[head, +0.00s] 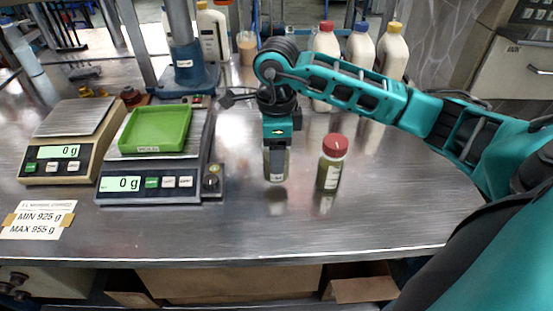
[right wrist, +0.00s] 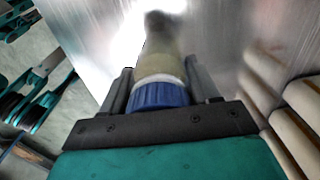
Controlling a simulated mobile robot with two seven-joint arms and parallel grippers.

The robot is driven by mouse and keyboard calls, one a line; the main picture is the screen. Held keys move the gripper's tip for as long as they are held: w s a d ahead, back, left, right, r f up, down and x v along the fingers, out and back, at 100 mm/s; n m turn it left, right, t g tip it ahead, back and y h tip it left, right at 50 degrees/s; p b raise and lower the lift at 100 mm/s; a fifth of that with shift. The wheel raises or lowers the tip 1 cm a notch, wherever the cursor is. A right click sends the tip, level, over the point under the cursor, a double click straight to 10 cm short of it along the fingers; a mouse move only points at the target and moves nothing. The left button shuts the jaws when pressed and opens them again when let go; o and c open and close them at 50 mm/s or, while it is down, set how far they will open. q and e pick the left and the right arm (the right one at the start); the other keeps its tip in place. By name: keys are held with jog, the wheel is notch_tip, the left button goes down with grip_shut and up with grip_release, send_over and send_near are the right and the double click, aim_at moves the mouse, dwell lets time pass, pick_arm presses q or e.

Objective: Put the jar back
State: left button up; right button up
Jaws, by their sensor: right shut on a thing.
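My right gripper (head: 276,150) points down over the middle of the metal table and is shut on a jar (head: 276,165) with greenish-brown contents. In the right wrist view the blue lid (right wrist: 160,95) of this jar sits between the two fingers of the gripper (right wrist: 160,88). The gripper hides the lid in the head view. The held jar is upright; I cannot tell whether its base touches the table. A second jar (head: 329,172) with a red lid stands upright just to its right, apart from it. My left gripper is not in view.
Two scales reading 0 g stand at the left, a beige one (head: 72,140) and a dark one (head: 150,185) bearing a green tray (head: 155,130). Bottles with red (head: 326,45), blue (head: 360,48) and yellow (head: 392,55) caps stand behind. The table's front (head: 300,235) is clear.

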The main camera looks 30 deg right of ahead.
jog(key=shift+f, duration=1.6)
jog(key=o, duration=1.3)
jog(key=shift+c, duration=0.2)
jog(key=shift+r, duration=0.25)
notch_tip(320, 180, up, 12)
jog(key=shift+f, duration=0.1)
jog(key=shift+s, duration=0.15)
